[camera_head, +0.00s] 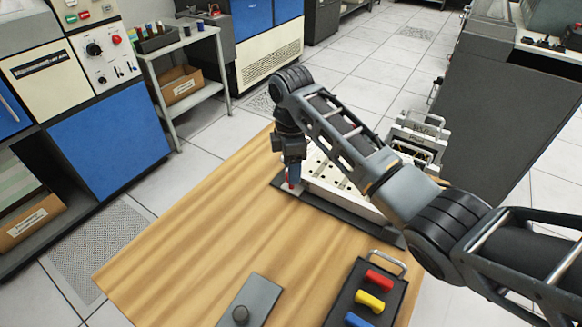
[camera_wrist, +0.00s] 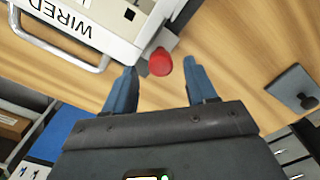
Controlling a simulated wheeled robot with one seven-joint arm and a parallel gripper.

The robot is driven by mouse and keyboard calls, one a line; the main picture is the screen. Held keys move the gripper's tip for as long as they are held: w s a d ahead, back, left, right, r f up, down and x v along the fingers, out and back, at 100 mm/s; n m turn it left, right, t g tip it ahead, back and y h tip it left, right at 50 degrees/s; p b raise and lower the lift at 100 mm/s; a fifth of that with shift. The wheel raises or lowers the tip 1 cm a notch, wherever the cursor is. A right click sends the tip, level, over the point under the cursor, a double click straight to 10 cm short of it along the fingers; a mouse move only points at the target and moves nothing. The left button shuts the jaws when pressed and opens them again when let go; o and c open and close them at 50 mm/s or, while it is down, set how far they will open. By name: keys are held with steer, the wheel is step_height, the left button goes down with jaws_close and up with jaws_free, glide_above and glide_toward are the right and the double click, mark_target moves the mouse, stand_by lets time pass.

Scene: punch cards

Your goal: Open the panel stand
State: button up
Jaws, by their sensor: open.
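The panel stand (camera_head: 350,219) has a dark base on the wooden table, with a white, holed panel (camera_head: 326,171) on it, partly hidden behind my arm. In the wrist view the white panel (camera_wrist: 112,32) reads "WIRED" and has a metal handle (camera_wrist: 62,48). A red knob (camera_wrist: 160,62) is on a grey bracket at the stand's corner. My gripper (camera_head: 291,184) points down at the stand's left end. In the wrist view its blue fingers (camera_wrist: 160,68) are apart, one on either side of the knob; I cannot tell whether they touch it.
A dark tray (camera_head: 391,309) with red, yellow and blue handles lies at the table's front right. A grey plate with a black knob (camera_head: 240,315) lies at the front. The table's left part (camera_head: 190,245) is clear. Another white unit with a handle (camera_head: 416,137) stands behind my arm.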

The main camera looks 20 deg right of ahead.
steer(key=shift+f, duration=0.9)
steer(key=shift+c, duration=0.3)
jaws_close()
